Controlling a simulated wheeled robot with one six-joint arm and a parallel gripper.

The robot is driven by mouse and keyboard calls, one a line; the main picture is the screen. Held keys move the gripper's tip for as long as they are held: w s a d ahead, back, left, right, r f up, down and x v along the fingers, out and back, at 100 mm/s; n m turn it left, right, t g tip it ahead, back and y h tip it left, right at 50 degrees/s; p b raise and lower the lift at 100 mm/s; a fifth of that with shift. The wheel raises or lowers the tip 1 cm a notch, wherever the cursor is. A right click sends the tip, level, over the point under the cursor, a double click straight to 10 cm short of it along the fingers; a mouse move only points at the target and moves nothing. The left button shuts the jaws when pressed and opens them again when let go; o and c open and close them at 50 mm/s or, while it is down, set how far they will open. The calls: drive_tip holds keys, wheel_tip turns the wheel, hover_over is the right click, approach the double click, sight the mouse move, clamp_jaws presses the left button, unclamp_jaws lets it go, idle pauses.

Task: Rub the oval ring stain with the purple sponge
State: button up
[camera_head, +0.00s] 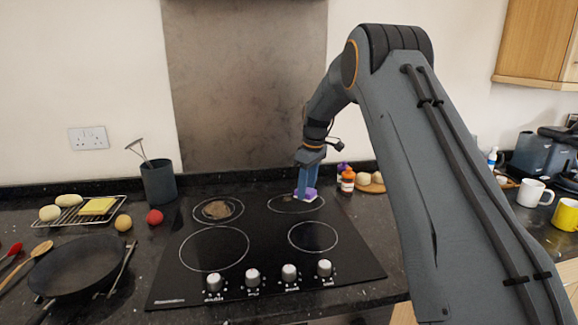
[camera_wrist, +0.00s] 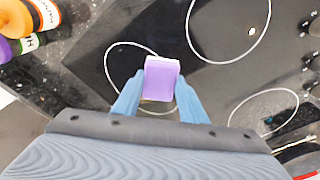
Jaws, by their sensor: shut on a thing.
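My gripper (camera_head: 305,190) is shut on the purple sponge (camera_head: 308,194) and holds it low over the back right ring of the black hob (camera_head: 262,215). In the wrist view the sponge (camera_wrist: 162,78) sits between the two blue fingers. I cannot tell if it touches the glass. A faint yellowish-brown mark (camera_wrist: 158,105) shows beside the sponge, partly hidden; its full shape is unclear. A brown, roughly oval stain (camera_head: 218,209) lies on the back left ring, left of my gripper. I cannot tell for sure which mark is the oval ring stain.
An orange bottle (camera_head: 347,180) stands just right of my gripper, near a wooden board with food (camera_head: 371,183). Knobs (camera_head: 289,274) line the hob's front. A utensil pot (camera_head: 159,182), a red ball-shaped item (camera_head: 155,217) and a pan (camera_head: 78,266) stand left. The hob's front rings are clear.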

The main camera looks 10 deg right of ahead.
drive_tip(key=shift+r+p, duration=0.45)
drive_tip(key=shift+r, duration=1)
